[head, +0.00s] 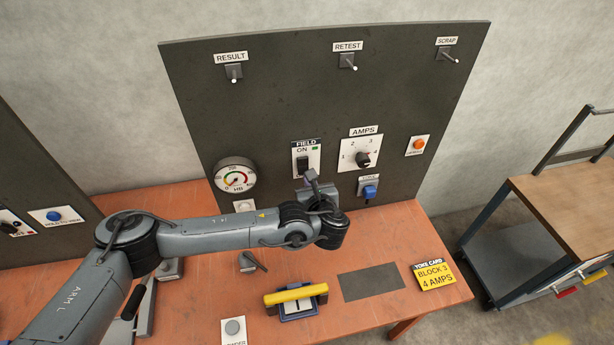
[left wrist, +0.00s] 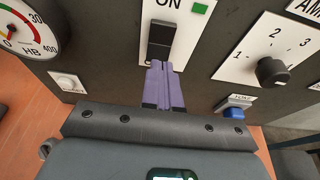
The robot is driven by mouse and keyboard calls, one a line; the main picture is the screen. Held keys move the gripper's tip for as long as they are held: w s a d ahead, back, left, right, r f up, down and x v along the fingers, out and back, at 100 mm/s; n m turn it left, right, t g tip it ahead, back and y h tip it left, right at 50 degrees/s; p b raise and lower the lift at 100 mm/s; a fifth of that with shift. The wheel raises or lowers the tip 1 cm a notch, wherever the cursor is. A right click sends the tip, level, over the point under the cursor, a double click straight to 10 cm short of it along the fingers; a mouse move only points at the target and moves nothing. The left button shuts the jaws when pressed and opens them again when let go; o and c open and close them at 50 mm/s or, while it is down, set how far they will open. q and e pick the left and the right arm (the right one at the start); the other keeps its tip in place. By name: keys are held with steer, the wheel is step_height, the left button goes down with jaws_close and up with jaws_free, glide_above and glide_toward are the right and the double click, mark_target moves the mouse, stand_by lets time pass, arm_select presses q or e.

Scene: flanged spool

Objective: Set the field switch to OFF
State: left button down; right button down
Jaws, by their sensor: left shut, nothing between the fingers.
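The field switch (head: 302,163) is a black rocker on a white plate marked FIELD and ON, on the dark upright panel. A small green indicator (head: 315,149) shows beside the word ON. In the left wrist view the black rocker (left wrist: 160,40) stands straight ahead of my left gripper (left wrist: 164,66). Its purple fingers are shut together with nothing between them, and their tips are at the rocker's lower end. I cannot tell whether they touch it. In the head view my left gripper (head: 310,176) is just below the switch, and the plate's lower part is hidden.
The AMPS dial (head: 363,158) and a blue button (head: 370,191) are to the right of the switch. The HB gauge (head: 235,178) is to its left. A yellow-handled block (head: 296,293) and a yellow yoke card (head: 433,275) lie on the orange bench.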

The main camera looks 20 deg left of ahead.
mark_target(303, 166)
arm_select(q)
steer(key=shift+x, duration=1.7)
steer(key=shift+w+a+f+b, duration=0.1)
steer(key=shift+w+f+b, duration=0.05)
steer(key=shift+f+b, duration=0.15)
steer(key=shift+r, duration=0.15)
